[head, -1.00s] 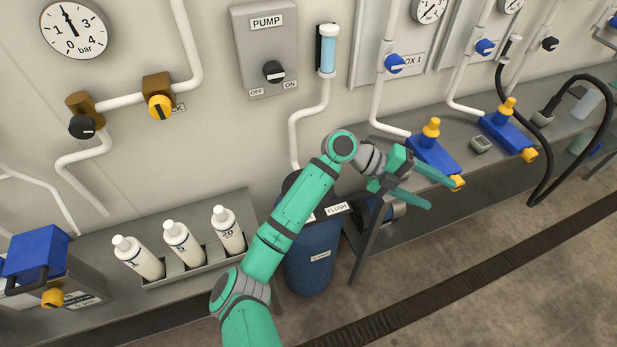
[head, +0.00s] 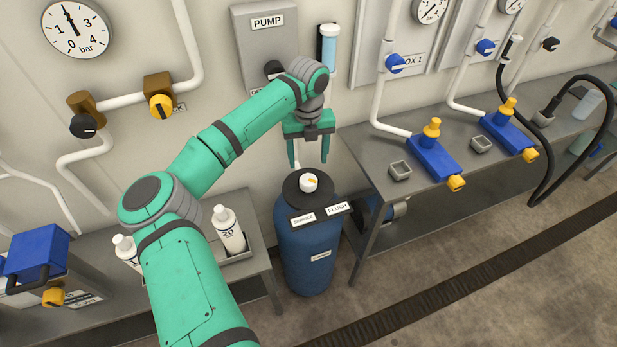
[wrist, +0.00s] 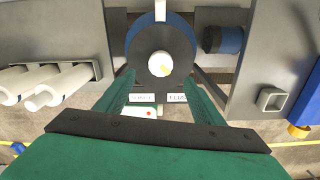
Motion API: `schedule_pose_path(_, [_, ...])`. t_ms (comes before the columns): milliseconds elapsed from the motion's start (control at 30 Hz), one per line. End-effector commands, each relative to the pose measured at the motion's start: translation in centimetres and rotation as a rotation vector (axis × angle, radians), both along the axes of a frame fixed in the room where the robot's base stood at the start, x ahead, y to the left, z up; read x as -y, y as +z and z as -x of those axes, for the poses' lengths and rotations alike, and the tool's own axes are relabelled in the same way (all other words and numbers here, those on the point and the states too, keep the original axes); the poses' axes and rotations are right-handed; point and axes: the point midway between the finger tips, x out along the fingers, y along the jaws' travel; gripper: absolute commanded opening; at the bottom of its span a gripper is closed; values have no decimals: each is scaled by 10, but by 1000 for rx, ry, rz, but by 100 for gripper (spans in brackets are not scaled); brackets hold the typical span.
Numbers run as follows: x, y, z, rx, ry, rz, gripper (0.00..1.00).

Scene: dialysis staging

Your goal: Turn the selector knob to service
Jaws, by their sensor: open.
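The selector knob (head: 309,182) is a white round knob with a yellow pointer bar on the black top of a blue tank (head: 309,250). Two labels stand on the tank's front edge: SERVICE (head: 303,219) at left and FLUSH (head: 337,208) at right. The yellow bar points toward the FLUSH side. My gripper (head: 309,165) is open, fingers pointing down, above and slightly behind the knob, apart from it. In the wrist view the knob (wrist: 160,63) lies ahead between and beyond the open fingers.
A grey bench (head: 370,150) with blue-and-yellow fittings (head: 434,158) stands right of the tank. A rack with white bottles (head: 229,230) is at left, partly hidden by my arm. The pump panel (head: 266,45) is on the wall behind.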

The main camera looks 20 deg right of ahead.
Motion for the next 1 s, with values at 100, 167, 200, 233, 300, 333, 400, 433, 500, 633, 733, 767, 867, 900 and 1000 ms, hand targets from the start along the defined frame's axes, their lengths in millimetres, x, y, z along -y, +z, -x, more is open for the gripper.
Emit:
schedule_pose_path(100, [1, -20, 2, -5, -1, 2, 62])
schedule_pose_path(167, [1, -31, 1, -4, 0, 2, 62])
schedule_pose_path(200, [1, -39, 2, -4, 0, 3, 62])
schedule_pose_path(233, [1, -44, 2, -4, 0, 3, 62])
schedule_pose_path(300, [1, -56, 2, -4, 0, 2, 62])
schedule_pose_path(333, [1, -61, 2, -5, -1, 3, 62])
schedule_pose_path(400, [1, -71, 1, -3, -1, 3, 62])
schedule_pose_path(433, [1, -76, 1, -3, -1, 4, 62])
schedule_pose_path(500, [1, -83, 1, -4, -1, 5, 62])
schedule_pose_path(633, [1, -93, 1, -2, -1, 4, 62])
schedule_pose_path(733, [1, -96, 1, -2, -2, 4, 62])
schedule_pose_path(767, [1, -97, 1, -2, -2, 4, 62])
schedule_pose_path(867, [1, -97, 1, -2, -2, 4, 62])
schedule_pose_path(900, [1, -97, 1, -2, -2, 4, 62])
schedule_pose_path(1000, [1, -97, 1, -2, -2, 4, 60])
